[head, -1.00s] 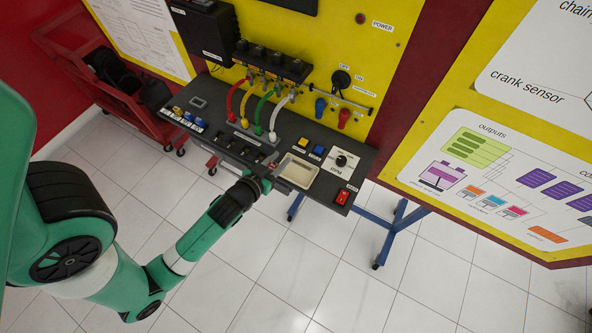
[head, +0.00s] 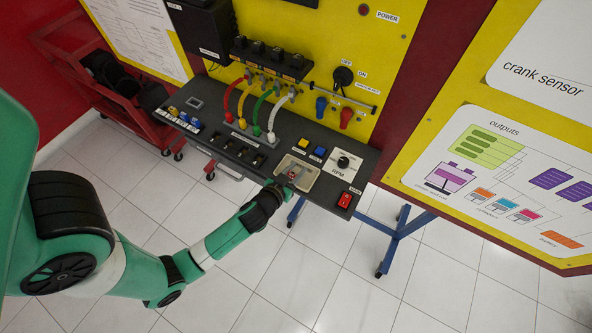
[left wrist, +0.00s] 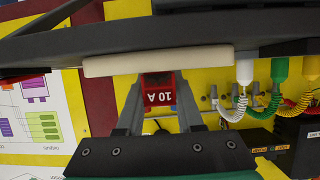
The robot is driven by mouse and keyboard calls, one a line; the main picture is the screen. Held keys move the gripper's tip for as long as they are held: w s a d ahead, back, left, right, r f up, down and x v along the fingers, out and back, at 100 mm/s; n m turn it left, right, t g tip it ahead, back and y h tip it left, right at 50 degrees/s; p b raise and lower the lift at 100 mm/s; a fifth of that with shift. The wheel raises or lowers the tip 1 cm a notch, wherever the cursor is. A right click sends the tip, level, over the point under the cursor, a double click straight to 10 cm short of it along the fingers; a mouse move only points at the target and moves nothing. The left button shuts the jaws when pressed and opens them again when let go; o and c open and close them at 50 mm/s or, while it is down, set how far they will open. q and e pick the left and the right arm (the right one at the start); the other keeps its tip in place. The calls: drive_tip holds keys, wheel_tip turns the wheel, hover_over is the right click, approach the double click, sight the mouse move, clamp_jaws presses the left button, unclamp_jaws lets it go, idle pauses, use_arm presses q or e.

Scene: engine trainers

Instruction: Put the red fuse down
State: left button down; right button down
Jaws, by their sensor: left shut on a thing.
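The red fuse (left wrist: 160,95), marked "10 A", is held between the two fingers of my left gripper (left wrist: 158,90) in the left wrist view. The cream tray (left wrist: 158,60) shows edge-on there, just past the fuse; I cannot tell whether the fuse touches it. In the head view my left gripper (head: 291,181) reaches over the front edge of the shallow cream tray (head: 310,178) on the dark panel. The fuse is small and partly hidden in that view. My right gripper is not in view.
The dark panel (head: 222,133) carries coloured cables, a row of black fuse sockets (head: 240,152), yellow and blue buttons (head: 304,142), an RPM knob (head: 343,162) and a red switch (head: 345,200). A red cart (head: 135,112) stands at the left.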

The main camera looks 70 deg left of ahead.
use_arm(q)
drive_tip(key=shift+f, duration=0.2)
drive_tip(key=c, duration=0.5)
unclamp_jaws()
drive_tip(key=shift+r, duration=0.1)
drive_tip(key=shift+c, duration=0.2)
drive_tip(key=shift+r, duration=0.15)
drive_tip(key=shift+s+d+r, duration=0.1)
drive_tip(key=shift+s+d, duration=0.1)
drive_tip(key=v, duration=1.1)
drive_tip(key=shift+s+r, duration=0.15)
drive_tip(key=shift+s, duration=0.05)
